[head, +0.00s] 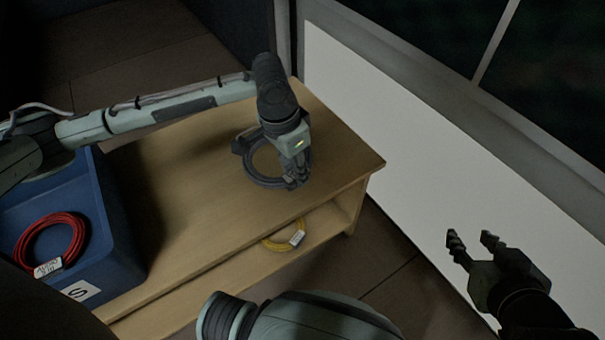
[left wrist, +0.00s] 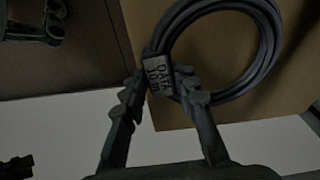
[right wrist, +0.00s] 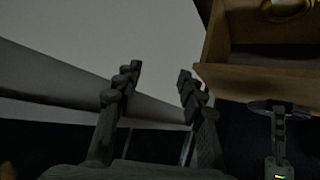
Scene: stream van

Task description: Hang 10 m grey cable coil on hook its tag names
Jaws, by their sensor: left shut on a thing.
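The grey cable coil (head: 258,181) is at the right part of the wooden bench top, and I cannot tell whether it touches the wood. It fills the top of the left wrist view (left wrist: 270,50). Its tag (left wrist: 158,75) appears to read "DATA" with "10 m" below. My left gripper (head: 297,180) is shut on the coil at its right side, close to the tag. My right gripper (head: 471,242) is open and empty, out beyond the bench in front of the white panel. No hook shows in any view.
A blue crate (head: 118,240) marked S stands on the bench at left with a red coil (head: 72,236) in it. A yellow coil (head: 277,244) lies on the shelf below the bench top (head: 190,200). A white wall panel (head: 400,130) borders the right side.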

